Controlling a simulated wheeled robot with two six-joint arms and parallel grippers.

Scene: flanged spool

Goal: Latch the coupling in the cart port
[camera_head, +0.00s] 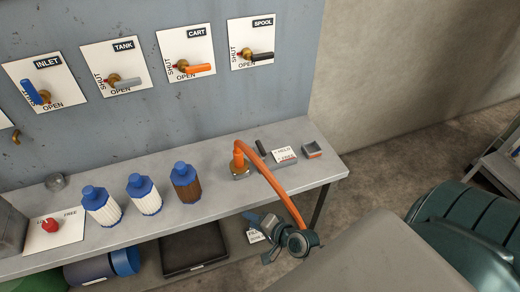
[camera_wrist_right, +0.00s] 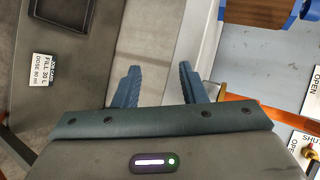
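An orange coupling (camera_head: 239,158) stands upright on a brass-coloured base on the bench. An orange hose (camera_head: 278,188) arches from its top, over the bench's front edge, down to my right arm; its far end is hidden. The CART panel (camera_head: 186,50) on the wall has an orange lever. I cannot tell which fitting is the cart port. My right gripper (camera_head: 265,236) is in front of the bench, lower than its top and apart from the coupling. In the right wrist view its fingers (camera_wrist_right: 158,88) are spread with nothing between them. My left gripper is not in view.
The bench (camera_head: 205,215) holds blue-capped cartridges (camera_head: 144,194), a red knob on a card (camera_head: 50,225), a small labelled block (camera_head: 284,156) and a grey-orange block (camera_head: 312,150). A black tray (camera_head: 193,248) lies on the lower shelf. INLET, TANK and SPOOL levers are on the wall.

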